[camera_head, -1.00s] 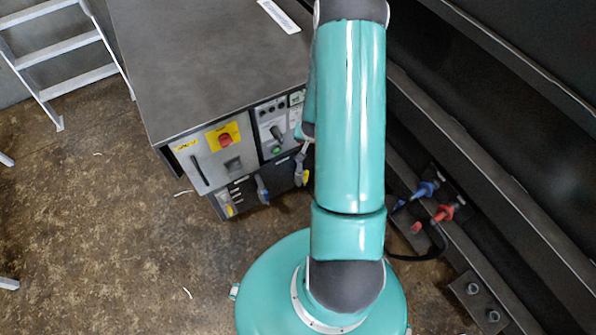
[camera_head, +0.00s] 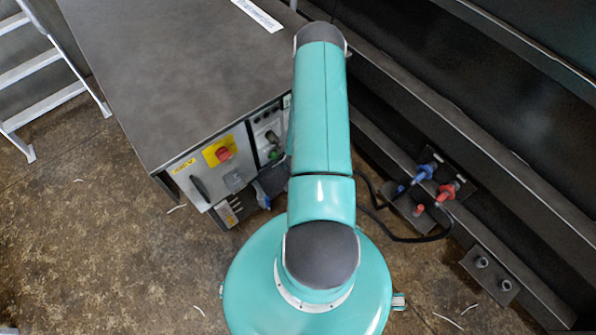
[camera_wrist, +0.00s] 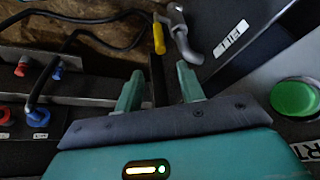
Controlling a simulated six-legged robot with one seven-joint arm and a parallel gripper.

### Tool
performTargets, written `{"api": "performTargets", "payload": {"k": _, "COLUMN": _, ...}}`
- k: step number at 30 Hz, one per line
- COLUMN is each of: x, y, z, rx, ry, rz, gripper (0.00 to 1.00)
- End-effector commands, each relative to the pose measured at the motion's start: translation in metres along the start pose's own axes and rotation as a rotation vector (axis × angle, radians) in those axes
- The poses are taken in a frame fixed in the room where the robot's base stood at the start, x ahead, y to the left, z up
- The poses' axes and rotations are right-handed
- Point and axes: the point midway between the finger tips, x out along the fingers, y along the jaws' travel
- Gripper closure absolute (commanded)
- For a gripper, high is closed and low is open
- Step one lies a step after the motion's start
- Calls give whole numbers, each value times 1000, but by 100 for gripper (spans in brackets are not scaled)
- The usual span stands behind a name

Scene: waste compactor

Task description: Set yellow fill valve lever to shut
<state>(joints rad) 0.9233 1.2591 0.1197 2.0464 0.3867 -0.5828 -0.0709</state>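The yellow lever (camera_wrist: 159,38) shows at the top middle of the wrist view, on a grey metal valve (camera_wrist: 181,35). The valve sits beside a dark panel with a white FILL label (camera_wrist: 230,39). My gripper (camera_wrist: 158,82) is open below it in that view, with its two green fingers apart. The lever lies just beyond the fingertips, roughly in line with the gap, and no contact shows. In the head view my arm hides the gripper, and I cannot make out the lever there.
The compactor cabinet (camera_head: 170,75) has a red knob on a yellow plate (camera_head: 222,152). A green button (camera_wrist: 294,98) is right of my gripper. Blue (camera_head: 424,172) and red (camera_head: 447,191) hose couplings with black hoses lie right of my arm. Open floor is at left.

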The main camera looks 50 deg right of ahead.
Motion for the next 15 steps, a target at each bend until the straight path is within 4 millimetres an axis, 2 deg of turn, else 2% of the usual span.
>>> {"api": "performTargets", "payload": {"k": 5, "x": 9, "y": 6, "z": 3, "rx": 4, "ry": 0, "rz": 2, "gripper": 61}}
{"api": "performTargets", "payload": {"k": 8, "x": 21, "y": 8, "z": 4, "rx": 7, "ry": 0, "rz": 3, "gripper": 61}}
{"api": "performTargets", "payload": {"k": 15, "x": 66, "y": 9, "z": 6, "rx": 5, "ry": -1, "rz": 3, "gripper": 61}}
